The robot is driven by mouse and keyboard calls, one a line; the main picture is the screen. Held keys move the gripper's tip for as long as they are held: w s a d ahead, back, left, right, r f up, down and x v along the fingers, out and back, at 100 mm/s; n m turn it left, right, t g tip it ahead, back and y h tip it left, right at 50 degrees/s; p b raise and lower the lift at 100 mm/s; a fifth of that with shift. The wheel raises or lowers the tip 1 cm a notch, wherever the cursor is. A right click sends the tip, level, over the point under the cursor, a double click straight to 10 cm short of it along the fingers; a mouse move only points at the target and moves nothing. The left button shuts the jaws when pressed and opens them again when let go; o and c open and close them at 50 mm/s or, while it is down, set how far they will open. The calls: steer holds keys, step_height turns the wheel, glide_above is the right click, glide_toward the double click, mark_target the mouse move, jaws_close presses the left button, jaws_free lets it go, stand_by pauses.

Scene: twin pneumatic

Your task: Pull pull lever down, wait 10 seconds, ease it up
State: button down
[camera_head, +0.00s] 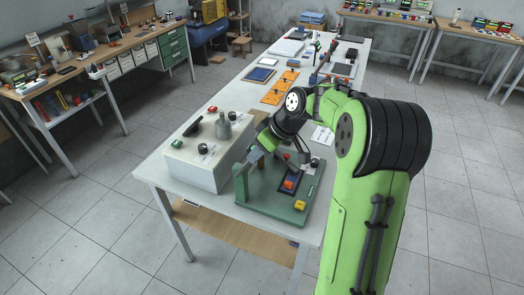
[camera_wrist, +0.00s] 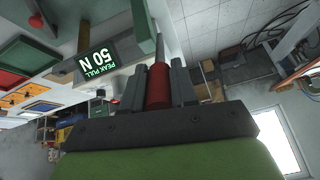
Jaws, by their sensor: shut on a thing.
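The pull lever shows in the wrist view as a red cylindrical grip (camera_wrist: 158,90) on a thin metal rod. My gripper (camera_wrist: 157,82) has one dark finger on each side of the red grip and is shut on it. A display (camera_wrist: 100,60) beside the rod reads "PEAK PULL 50 N". In the head view a green fixture (camera_head: 248,190) stands on the near part of the table, and my gripper (camera_head: 300,157) is over it. My arm and gripper mostly hide the lever there, so its height cannot be told.
A white box (camera_head: 190,165) with dark knobs stands left of the fixture. An orange strip (camera_head: 280,87) and trays lie farther back.

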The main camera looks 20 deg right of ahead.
stand_by(0.3)
steer(key=c, duration=0.9)
jaws_free()
steer(key=shift+r, duration=0.1)
steer(key=p+v, duration=0.4)
steer(key=v, duration=1.1)
steer(key=shift+s+d+r, duration=0.15)
steer(key=shift+s+r, duration=0.05)
steer(key=shift+r, duration=0.05)
